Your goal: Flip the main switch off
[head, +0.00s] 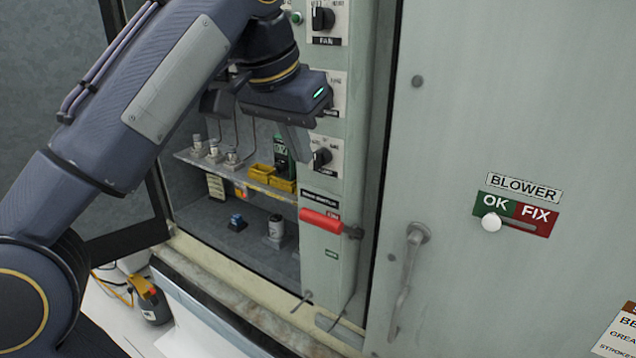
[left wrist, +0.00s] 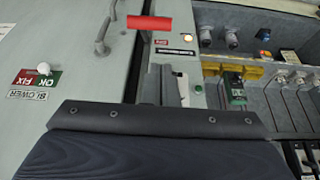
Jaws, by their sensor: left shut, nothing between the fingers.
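The main switch is a red handle (head: 321,221) on the pale green panel post, below a black label strip (head: 321,197). It lies nearly level, its red grip to the left and a dark pivot at its right end. It also shows, upside down, in the left wrist view as a red bar (left wrist: 149,22). My left gripper (head: 300,148) is shut and empty, in front of the post beside the lower rotary knob (head: 321,158). It is above the red handle and apart from it. The left fingers also show in the wrist view (left wrist: 161,72). My right gripper is in neither view.
A closed door (head: 500,110) on the right carries a lever handle (head: 406,275) and a blower OK/FIX slider (head: 515,213), its white knob at OK. The open cabinet on the left has a shelf (head: 200,160) with yellow bins (head: 283,184). A fan knob (head: 323,18) sits higher on the post.

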